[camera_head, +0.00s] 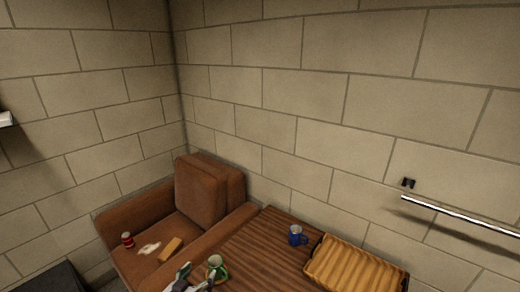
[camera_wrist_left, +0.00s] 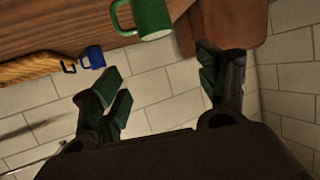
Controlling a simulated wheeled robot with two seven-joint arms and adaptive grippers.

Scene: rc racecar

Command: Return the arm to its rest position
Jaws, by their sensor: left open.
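My left gripper (camera_head: 196,278) shows at the bottom of the head view, low over the near-left end of the wooden table (camera_head: 252,258). In the left wrist view its fingers are spread wide, and the gap between them (camera_wrist_left: 162,88) is empty. A green mug (camera_head: 217,265) stands on the table beside the fingertips in the head view. In the left wrist view the green mug (camera_wrist_left: 152,16) is beyond the fingers at the top, apparently apart from them. Most of my left arm is hidden below the head view's edge. My right gripper is in neither view.
A blue mug (camera_head: 297,235) and a ridged yellow-brown tray-like object (camera_head: 355,268) are on the table. A brown armchair (camera_head: 150,225) adjoins it, with a red can (camera_head: 127,240) and a tan block (camera_head: 170,249) on its seat. A metal bar (camera_head: 460,216) is on the block wall.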

